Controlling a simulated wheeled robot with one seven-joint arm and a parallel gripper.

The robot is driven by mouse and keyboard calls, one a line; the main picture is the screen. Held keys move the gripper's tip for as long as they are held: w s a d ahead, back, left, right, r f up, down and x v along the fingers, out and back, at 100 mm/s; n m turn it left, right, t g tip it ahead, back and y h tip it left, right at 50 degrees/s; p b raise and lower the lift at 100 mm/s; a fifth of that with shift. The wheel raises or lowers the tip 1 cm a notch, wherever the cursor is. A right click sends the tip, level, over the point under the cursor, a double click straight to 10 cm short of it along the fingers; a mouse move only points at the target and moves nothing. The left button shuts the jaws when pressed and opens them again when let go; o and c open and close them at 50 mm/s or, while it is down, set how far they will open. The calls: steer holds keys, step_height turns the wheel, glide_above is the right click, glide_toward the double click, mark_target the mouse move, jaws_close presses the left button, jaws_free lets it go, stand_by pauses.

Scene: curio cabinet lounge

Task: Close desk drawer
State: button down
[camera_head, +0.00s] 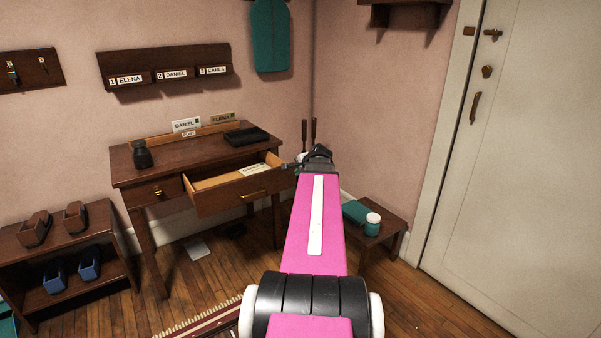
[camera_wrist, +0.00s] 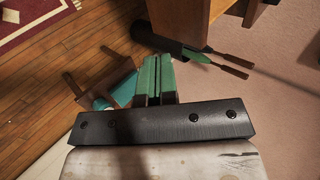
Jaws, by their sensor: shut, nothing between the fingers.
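The brown wooden desk (camera_head: 200,153) stands against the pink wall. Its right drawer (camera_head: 232,193) is pulled out, with its pale inside and a white card (camera_head: 255,170) showing. Its left drawer (camera_head: 157,191), with a small brass knob, is shut. My gripper (camera_wrist: 153,62) shows green fingers that are shut and empty. In the head view it is mostly hidden behind my pink arm, just right of the open drawer. In the wrist view a brown wooden corner (camera_wrist: 185,18) lies beyond the fingers, apart from them; I cannot tell which part of the desk it is.
A dark stand (camera_wrist: 150,36) with long-handled items is near the desk. A low shelf (camera_head: 95,250) stands at left. The floor before the desk is partly clear, with a rug (camera_head: 205,322).

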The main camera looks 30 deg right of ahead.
steer(key=shift+w+a+f, duration=0.1)
steer(key=shift+w+f, duration=0.65)
steer(key=shift+w, duration=0.75)
steer(key=shift+w+f, duration=0.75)
steer(key=shift+w, duration=0.7)
steer(key=shift+w+a+f, duration=0.1)
steer(key=shift+w+f, duration=0.65)
steer(key=shift+w, duration=0.75)
